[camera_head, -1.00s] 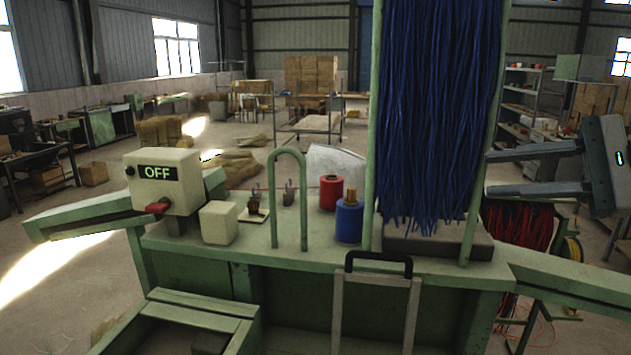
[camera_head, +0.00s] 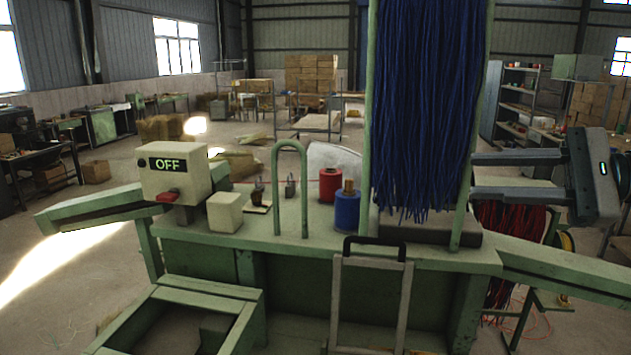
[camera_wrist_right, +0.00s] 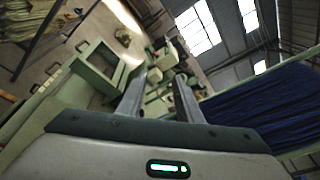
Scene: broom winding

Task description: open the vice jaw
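My right gripper (camera_head: 474,176) is open and empty, its two fingers pointing left beside the blue bristle bundle (camera_head: 425,110). In the right wrist view its open fingers (camera_wrist_right: 160,78) have nothing between them. The green bench (camera_head: 335,240) carries the machine. A grey frame with a black handle (camera_head: 375,240) stands at the bench front, apart from the gripper. I cannot tell which part is the vice jaw. My left gripper is not in view.
A control box reading OFF (camera_head: 174,172) with a red switch stands at the bench's left. A green hoop (camera_head: 290,185), red spool (camera_head: 329,185) and blue spool (camera_head: 347,208) stand on top. A green open bin (camera_head: 150,310) is at lower left.

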